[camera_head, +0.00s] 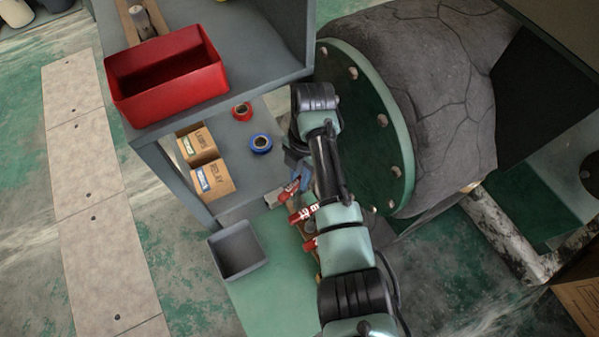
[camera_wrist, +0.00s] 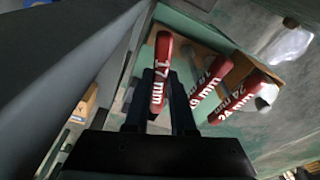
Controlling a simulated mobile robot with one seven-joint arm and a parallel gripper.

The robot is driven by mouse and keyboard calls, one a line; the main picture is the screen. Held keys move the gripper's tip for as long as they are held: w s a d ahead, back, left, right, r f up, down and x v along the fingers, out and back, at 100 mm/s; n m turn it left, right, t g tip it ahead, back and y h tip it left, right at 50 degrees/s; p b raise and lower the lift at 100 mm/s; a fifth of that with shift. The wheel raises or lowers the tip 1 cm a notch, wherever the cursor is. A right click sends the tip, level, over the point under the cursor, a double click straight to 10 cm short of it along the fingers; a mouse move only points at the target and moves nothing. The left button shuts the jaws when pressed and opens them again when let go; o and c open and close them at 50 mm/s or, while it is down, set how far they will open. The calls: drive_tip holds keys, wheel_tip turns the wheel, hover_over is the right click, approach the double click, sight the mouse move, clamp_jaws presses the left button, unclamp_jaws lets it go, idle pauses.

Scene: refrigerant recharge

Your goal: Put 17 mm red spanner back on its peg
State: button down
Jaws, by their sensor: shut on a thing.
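The 17 mm red spanner (camera_wrist: 161,70) is between the fingers of my gripper (camera_wrist: 160,98) in the wrist view, its label facing the camera. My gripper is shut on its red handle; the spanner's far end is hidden. In the head view, a tilted red handle (camera_head: 289,190) shows just below my gripper, which is largely hidden by my arm. Two other red-handled spanners, the 19 mm (camera_wrist: 209,82) and the 24 mm (camera_wrist: 238,98), are to the right in the wrist view, beside a brown board (camera_wrist: 205,38). No empty peg can be made out.
A grey bin (camera_head: 262,262) stands on the green surface left of my arm. Boxes marked lamps (camera_head: 200,145) and relay (camera_head: 214,179), red tape (camera_head: 242,111) and blue tape (camera_head: 261,143) sit on the shelf. A red bin (camera_head: 175,90) is above. A large round flange (camera_head: 385,150) is close on the right.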

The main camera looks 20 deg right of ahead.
drive_tip(key=shift+f, duration=0.4)
drive_tip(key=c, duration=0.7)
unclamp_jaws()
wheel_tip(320, 180, up, 10)
drive_tip(key=p, duration=0.3)
